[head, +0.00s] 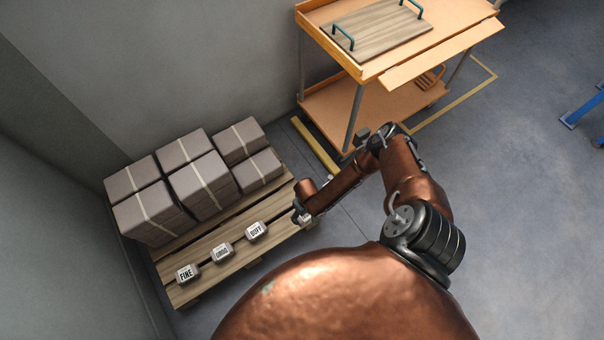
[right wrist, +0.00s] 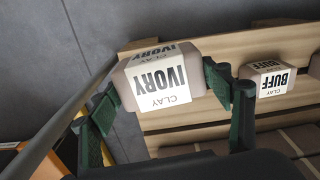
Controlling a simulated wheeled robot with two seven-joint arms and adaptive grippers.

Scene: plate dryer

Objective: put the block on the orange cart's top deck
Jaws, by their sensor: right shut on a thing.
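My right gripper (head: 302,214) is at the right end of the wooden pallet (head: 215,258). In the right wrist view my right gripper (right wrist: 165,88) is shut on a clay block labelled IVORY (right wrist: 165,78), with a green-padded finger on each side. In the head view the block is mostly hidden by the gripper; I cannot tell whether it touches the pallet. The orange cart (head: 366,70) stands at the back right. A wooden board with two teal handles (head: 375,35) lies on its top deck. My left gripper is not in view.
Blocks labelled FINE (head: 187,273), GROG (head: 222,253) and BUFF (head: 257,231) stand in a row on the pallet. Several strapped grey packs (head: 200,183) are stacked behind them. Clear floor (head: 530,190) lies to the right. A blue frame (head: 585,112) shows at the right edge.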

